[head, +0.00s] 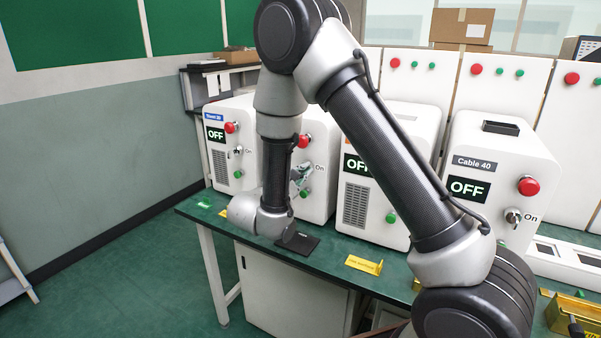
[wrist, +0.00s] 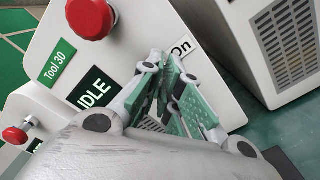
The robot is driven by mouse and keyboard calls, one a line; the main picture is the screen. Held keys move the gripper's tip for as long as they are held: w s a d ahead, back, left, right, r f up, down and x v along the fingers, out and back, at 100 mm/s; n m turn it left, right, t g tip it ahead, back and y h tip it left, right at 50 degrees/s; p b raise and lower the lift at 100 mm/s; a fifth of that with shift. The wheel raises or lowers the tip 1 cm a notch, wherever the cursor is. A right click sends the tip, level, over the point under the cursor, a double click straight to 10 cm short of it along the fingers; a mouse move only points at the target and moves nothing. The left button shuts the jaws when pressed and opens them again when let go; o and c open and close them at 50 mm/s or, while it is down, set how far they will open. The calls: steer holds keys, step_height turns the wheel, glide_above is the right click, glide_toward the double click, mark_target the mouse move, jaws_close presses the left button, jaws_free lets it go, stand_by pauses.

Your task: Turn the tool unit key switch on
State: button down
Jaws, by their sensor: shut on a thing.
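The tool unit (wrist: 130,28) is a white box labelled "Tool 30" on a green tag in the wrist view. Its dark display (wrist: 95,92) is partly covered and shows letters ending in "DLE". The word "On" is printed beside the fingertips. The same unit (head: 318,205) stands second from the left in the head view, largely behind my arm. My gripper (wrist: 166,78), with green finger pads, is shut at the key switch position on the unit's front. The fingers hide the key, so its angle cannot be told. My gripper also shows in the head view (head: 304,172).
A red button (wrist: 90,18) sits above the display. A yellow sign (head: 363,264) lies at the green bench's front.

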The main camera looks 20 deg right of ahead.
steer(key=shift+m, duration=0.3)
steer(key=c, duration=1.6)
jaws_free()
steer(key=shift+c, duration=0.2)
steer(key=v, duration=1.2)
